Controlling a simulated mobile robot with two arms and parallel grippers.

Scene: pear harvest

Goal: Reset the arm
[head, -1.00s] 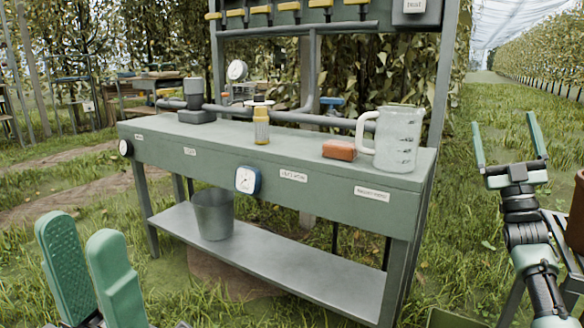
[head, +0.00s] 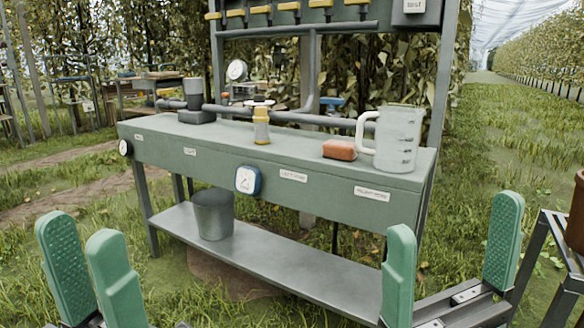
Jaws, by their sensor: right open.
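My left gripper (head: 92,270) is at the lower left, in front of the bench. Its two green fingers stand upright and apart, with nothing seen between them. My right gripper (head: 450,258) is at the lower right, in front of the bench's right end. Its green fingers are wide apart and empty, pointing up. The green workbench (head: 230,148) stands ahead of both, with white labels on its front edge; two at the right seem to read left home (head: 293,175) and right home (head: 372,193).
A metal bucket (head: 213,214) stands on the lower shelf (head: 300,278). A brown pot (head: 577,212) is at the right edge.

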